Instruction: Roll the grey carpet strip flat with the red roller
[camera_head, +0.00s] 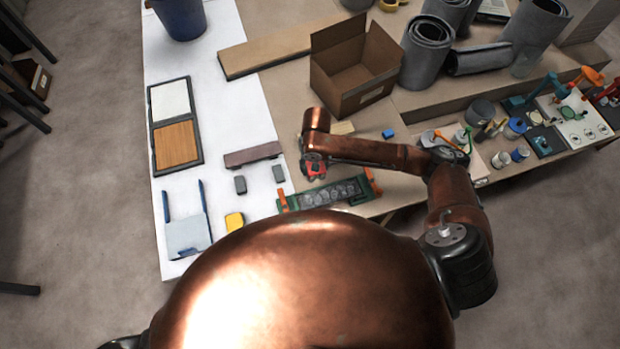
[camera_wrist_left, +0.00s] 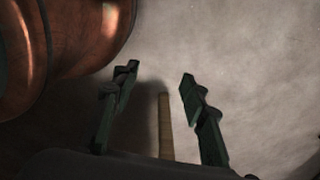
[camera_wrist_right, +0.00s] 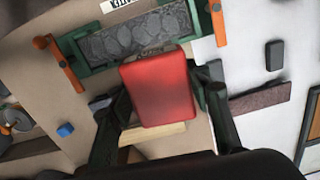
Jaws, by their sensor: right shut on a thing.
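The grey carpet strip (camera_head: 335,194) lies in a green frame (camera_head: 297,203) with orange end pieces near the table's front edge. Its mottled surface also shows in the right wrist view (camera_wrist_right: 130,35). My right gripper (camera_head: 313,172) is shut on the red roller (camera_wrist_right: 158,88), whose red body covers much of the space between the fingers. The roller is just beyond the strip in the head view, and overlaps the strip's edge in the right wrist view. Whether they touch cannot be told. My left gripper (camera_wrist_left: 155,100) is open and empty, over the floor, outside the head view.
A dark reddish bar (camera_head: 252,155), small grey blocks (camera_head: 240,184) and a yellow block (camera_head: 234,222) lie left of the strip. An open cardboard box (camera_head: 355,75) and grey rolls (camera_head: 427,50) stand behind. Small parts crowd the right. My copper arm crosses the table's middle.

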